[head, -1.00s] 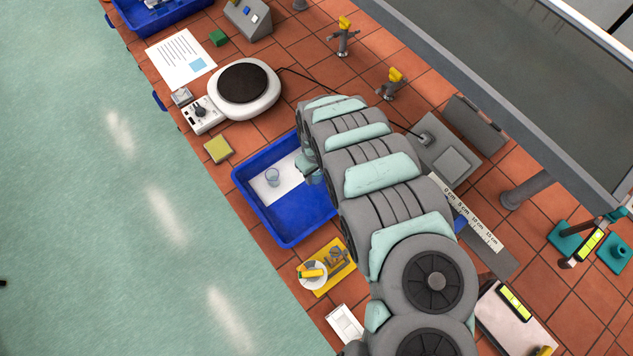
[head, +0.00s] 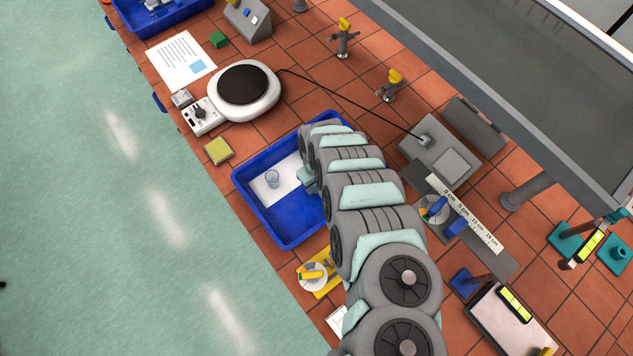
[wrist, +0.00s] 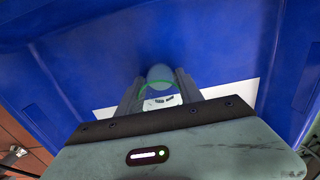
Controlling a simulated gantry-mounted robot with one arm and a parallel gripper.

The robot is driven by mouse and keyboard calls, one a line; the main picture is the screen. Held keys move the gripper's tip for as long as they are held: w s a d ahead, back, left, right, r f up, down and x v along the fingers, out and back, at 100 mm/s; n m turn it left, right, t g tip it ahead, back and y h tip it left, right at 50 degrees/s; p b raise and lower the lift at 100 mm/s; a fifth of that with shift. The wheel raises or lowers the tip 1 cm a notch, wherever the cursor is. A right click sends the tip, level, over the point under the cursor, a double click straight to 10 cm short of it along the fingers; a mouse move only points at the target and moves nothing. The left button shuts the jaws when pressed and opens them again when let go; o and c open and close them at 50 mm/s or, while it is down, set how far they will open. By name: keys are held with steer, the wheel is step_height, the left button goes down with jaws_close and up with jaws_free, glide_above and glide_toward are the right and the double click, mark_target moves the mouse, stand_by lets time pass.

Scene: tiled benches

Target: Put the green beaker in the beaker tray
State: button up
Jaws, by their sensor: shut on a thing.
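The beaker tray (head: 262,220) is a blue bin with a white sheet in its bottom. A clear beaker (head: 272,178) stands on that sheet. My gripper (wrist: 160,88) is shut on the green beaker (wrist: 160,76), a clear vessel with a green ring, held between the two fingers. In the wrist view the blue tray floor (wrist: 215,45) and the white sheet show behind it. In the head view my gripper is over the right part of the tray, and my arm hides the held beaker. I cannot tell how far its base is from the tray floor.
A hotplate (head: 243,85) and a yellow-green block (head: 218,151) are up-left of the tray. A yellow stand with a round white piece (head: 313,276) is just below it. A grey box (head: 440,155) and a ruler (head: 470,220) lie to the right, past my arm.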

steer(key=shift+f, duration=0.1)
steer(key=o, duration=1.4)
